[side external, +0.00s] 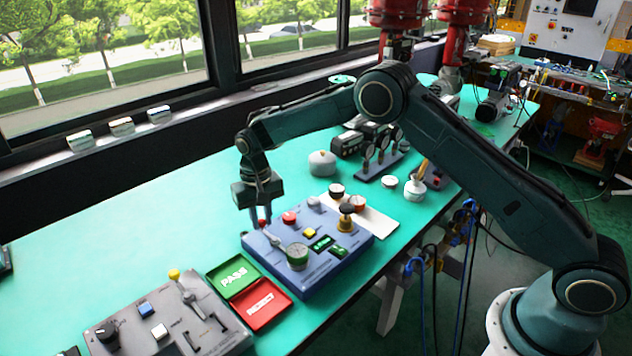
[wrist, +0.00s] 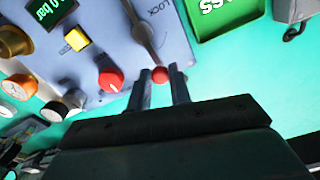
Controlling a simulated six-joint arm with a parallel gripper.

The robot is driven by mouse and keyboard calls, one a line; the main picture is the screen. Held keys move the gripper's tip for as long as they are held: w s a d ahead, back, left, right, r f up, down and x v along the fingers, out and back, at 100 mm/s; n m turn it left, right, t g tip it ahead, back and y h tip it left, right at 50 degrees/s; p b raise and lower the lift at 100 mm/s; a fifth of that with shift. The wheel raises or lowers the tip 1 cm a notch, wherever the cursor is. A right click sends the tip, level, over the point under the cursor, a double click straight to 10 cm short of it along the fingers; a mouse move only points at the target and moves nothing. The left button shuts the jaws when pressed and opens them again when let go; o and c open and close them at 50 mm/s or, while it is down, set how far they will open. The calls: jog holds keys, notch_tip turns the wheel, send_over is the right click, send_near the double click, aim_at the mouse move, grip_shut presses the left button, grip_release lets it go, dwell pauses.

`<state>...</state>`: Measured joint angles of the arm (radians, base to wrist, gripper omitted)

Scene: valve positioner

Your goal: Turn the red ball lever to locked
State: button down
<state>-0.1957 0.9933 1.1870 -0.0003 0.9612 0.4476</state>
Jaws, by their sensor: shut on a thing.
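The red ball (wrist: 160,75) sits at the end of a grey lever (wrist: 140,32) on the blue valve box (wrist: 130,50). In the side view my gripper (side external: 258,212) points down at the ball. A LOCK marking (wrist: 163,12) shows beside the lever in the wrist view; the lever's hub is out of that view.
A red knob (side external: 289,217), a yellow button (side external: 309,232) and a green display (side external: 321,242) share the box. A green PASS tray (side external: 244,292) and a red tray (side external: 278,319) stand to its left. A grey control panel (side external: 225,318) lies farther left.

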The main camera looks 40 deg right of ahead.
jog(key=shift+a, duration=0.1)
jog(key=n, duration=0.1)
jog(key=a+n, duration=0.1)
jog(key=shift+n, duration=0.4)
jog(key=n, duration=0.1)
jog(key=a+n, duration=0.1)
jog(key=n, duration=0.1)
jog(key=shift+s+a, duration=0.1)
jog(key=shift+s, duration=0.25)
jog(key=n, duration=0.2)
jog(key=s+a+n, duration=0.1)
jog(key=n, duration=0.1)
jog(key=shift+s+a+n, duration=0.2)
jog(key=shift+s+n, duration=0.15)
jog(key=shift+n, duration=0.65)
jog(key=shift+s+a+n, duration=0.2)
jog(key=shift+s+n, duration=0.1)
jog(key=shift+n, duration=0.7)
jog(key=c, duration=1.3)
grip_release()
jog(key=shift+r, duration=0.15)
